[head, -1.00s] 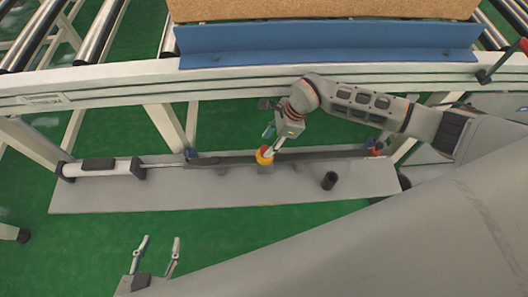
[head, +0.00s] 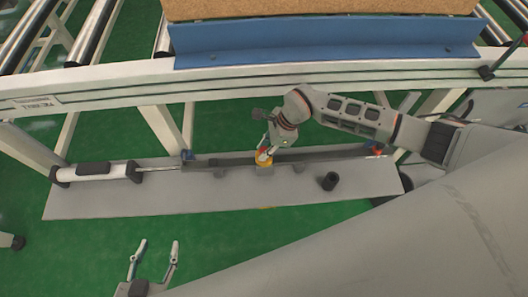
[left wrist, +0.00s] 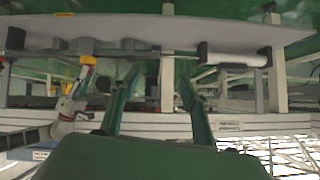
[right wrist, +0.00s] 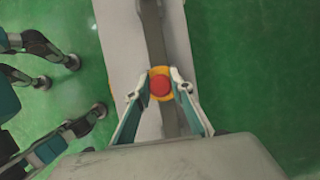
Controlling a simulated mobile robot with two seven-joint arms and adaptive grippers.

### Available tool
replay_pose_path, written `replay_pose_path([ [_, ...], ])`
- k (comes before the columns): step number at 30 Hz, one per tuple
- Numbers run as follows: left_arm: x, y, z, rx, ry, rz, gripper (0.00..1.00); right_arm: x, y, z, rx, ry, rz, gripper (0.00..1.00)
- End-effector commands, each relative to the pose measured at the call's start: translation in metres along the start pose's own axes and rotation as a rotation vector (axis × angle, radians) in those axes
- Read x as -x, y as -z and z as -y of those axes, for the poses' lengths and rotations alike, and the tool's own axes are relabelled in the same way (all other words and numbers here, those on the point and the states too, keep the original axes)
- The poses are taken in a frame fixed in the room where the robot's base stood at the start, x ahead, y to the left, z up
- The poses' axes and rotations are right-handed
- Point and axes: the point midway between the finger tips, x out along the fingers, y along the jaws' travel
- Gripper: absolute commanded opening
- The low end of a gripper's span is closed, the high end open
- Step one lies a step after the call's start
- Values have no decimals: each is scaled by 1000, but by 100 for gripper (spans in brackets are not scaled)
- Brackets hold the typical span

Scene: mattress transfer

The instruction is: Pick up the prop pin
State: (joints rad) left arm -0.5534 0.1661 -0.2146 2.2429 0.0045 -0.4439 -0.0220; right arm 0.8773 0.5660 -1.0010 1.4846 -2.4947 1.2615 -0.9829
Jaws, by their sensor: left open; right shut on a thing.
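The prop pin seems to be the red-topped piece with a yellow collar; its red top (right wrist: 160,86) shows between my right fingertips in the right wrist view. The yellow part also shows in the left wrist view (left wrist: 88,60). Whether the pin is clear of its seat I cannot tell. My left gripper (head: 155,248) is open and empty, low over the green floor; its fingers also show in the left wrist view (left wrist: 158,90).
The grey plate (head: 110,205) carries a white cylinder (head: 100,172) with a rod, and a black upright tube (head: 329,181). A white frame beam (head: 250,85), a blue rail (head: 320,45) and rollers (head: 95,35) lie beyond.

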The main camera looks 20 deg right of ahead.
Motion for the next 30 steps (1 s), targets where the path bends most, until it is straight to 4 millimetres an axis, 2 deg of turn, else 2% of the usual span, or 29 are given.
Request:
replay_pose_path([
  [5, 1, 5, 2, -2, 3, -7, 45, 11, -5, 2, 2, 4, 1, 0],
  [8, 2, 13, 5, -6, 9, -19, 45, 28, -13, 4, 5, 10, 2, 0],
  [12, 5, 21, 9, -8, 18, -28, 45, 62, -27, 5, 6, 13, 3, 0],
  [21, 10, 8, 12, 0, 29, 5, 45, 136, -57, 4, 5, 10, 2, 0],
  [27, 12, 2, 14, 6, 37, 21, 45, 168, -70, 2, 2, 5, 0, 0],
  [30, 14, -3, 12, 7, 34, 31, 45, 178, -74, 1, 1, 3, 0, 0],
])
